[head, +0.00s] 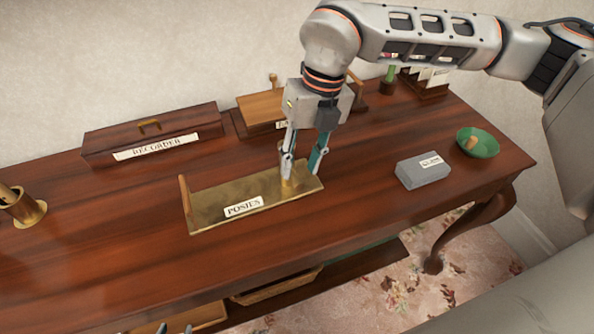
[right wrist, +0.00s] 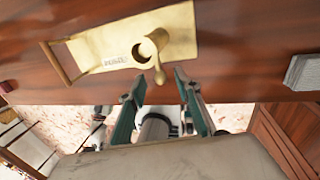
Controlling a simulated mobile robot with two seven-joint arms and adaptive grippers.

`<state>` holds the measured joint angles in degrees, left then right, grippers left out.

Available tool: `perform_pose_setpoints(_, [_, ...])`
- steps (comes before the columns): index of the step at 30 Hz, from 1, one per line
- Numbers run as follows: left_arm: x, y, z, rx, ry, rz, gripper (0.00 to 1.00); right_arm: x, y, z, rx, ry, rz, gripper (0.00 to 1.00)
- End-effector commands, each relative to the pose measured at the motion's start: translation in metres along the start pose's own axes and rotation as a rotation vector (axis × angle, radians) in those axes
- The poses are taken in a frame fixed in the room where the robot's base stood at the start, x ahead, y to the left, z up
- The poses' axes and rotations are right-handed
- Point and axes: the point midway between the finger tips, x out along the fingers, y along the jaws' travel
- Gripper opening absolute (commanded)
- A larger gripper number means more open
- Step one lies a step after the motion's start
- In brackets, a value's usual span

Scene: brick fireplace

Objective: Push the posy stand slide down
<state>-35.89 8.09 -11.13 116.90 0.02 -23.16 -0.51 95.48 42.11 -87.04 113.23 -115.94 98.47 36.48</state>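The posy stand (head: 215,203) is a brass plate with a "POSIES" label, lying on the wooden table. A wooden upright (head: 185,203) stands at its left end. A brass tube (head: 288,185) with a side tab stands near its right end; the tube (right wrist: 147,48) and tab (right wrist: 160,74) show better in the right wrist view. My right gripper (head: 301,175) is open and points down at the tube; its fingers partly hide it. In the right wrist view its fingertips (right wrist: 160,77) are apart, near the tab; contact is unclear. Only scraps of my left gripper (head: 176,328) show at the bottom edge.
A closed "RECORDER" box (head: 150,135) stands at the back left. A brass holder (head: 22,208) is at far left. A grey labelled block (head: 423,172) and a green bowl (head: 478,143) are to the right. The table front left of the stand is clear.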

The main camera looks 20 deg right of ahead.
Motion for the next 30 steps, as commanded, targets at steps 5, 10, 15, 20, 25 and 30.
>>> perform_pose_setpoints(5, [0.001, 0.001, 0.003, 0.002, -0.004, 0.0, 0.34, 0.023, 0.0, 0.0, -0.001, 0.002, 0.0, 0.33])
perform_pose_setpoints(10, [0.003, -0.001, -0.001, 0.004, 0.004, -0.003, 0.34, 0.029, 0.0, 0.0, 0.0, 0.001, 0.001, 0.33])
perform_pose_setpoints(15, [0.004, -0.004, -0.005, 0.006, 0.011, -0.007, 0.34, 0.029, 0.0, 0.0, -0.001, 0.0, 0.001, 0.33])
perform_pose_setpoints(20, [0.004, -0.004, -0.005, 0.005, 0.012, -0.008, 0.34, 0.029, 0.0, 0.0, -0.001, 0.0, 0.001, 0.1])
perform_pose_setpoints(25, [0.004, -0.004, -0.005, 0.005, 0.012, -0.007, 0.34, 0.029, 0.0, 0.0, -0.001, 0.0, 0.001, 0.0])
perform_pose_setpoints(30, [0.004, -0.004, -0.002, 0.004, 0.009, -0.006, 0.34, 0.043, -0.002, -0.001, -0.001, 0.003, 0.001, 0.0])
